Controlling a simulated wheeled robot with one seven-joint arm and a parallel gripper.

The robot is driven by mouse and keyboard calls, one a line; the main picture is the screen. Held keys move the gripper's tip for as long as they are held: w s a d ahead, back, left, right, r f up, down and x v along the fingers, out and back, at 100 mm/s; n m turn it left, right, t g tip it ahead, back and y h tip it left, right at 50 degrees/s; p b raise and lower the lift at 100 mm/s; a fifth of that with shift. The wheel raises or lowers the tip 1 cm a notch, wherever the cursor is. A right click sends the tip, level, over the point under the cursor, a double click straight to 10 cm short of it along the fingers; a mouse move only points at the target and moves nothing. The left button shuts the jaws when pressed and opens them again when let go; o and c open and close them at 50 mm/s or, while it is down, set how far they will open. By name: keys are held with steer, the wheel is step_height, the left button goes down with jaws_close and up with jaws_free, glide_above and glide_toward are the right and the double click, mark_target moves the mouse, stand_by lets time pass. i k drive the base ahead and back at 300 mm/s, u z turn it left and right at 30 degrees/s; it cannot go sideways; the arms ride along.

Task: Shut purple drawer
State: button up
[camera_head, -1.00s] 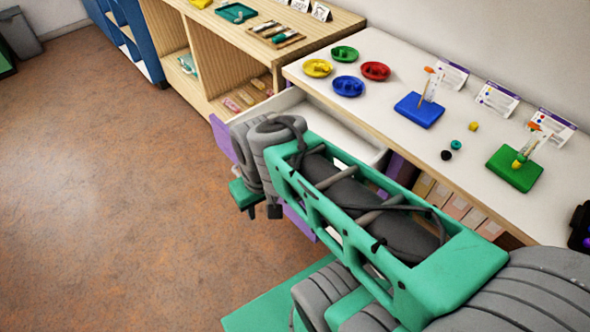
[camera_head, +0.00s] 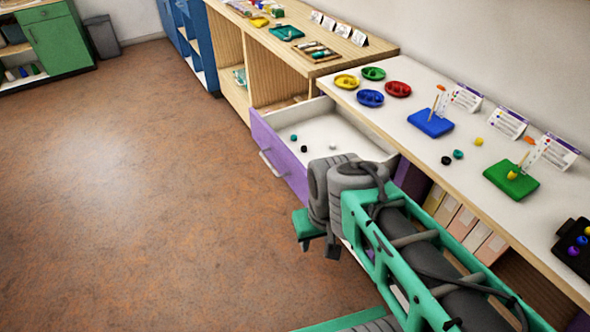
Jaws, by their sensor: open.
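The purple drawer (camera_head: 277,158) stands pulled out from under the white-topped counter, with its white inside showing. A pale handle (camera_head: 272,164) is on its purple front. A few small beads, dark, teal and white, lie in the drawer. My gripper (camera_head: 318,246) is at the end of my green and grey arm, just right of and in front of the drawer's near end. It is open, with its fingers pointing down and nothing seen between them. My wrist hides the drawer's near right corner. I cannot tell whether my gripper touches the drawer.
The white counter (camera_head: 411,96) holds colored bead dishes (camera_head: 370,98), a blue board (camera_head: 430,123), a green board (camera_head: 511,180) and cards. A wooden shelf unit (camera_head: 246,62) stands beyond the drawer. Books stand under the counter. The brown floor (camera_head: 130,200) at left is clear.

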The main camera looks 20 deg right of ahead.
mark_target(317, 123)
steer(key=i, duration=0.5)
steer(key=k, duration=0.45)
steer(key=u, duration=0.8)
steer(key=i, duration=0.6)
steer(key=u, duration=1.2)
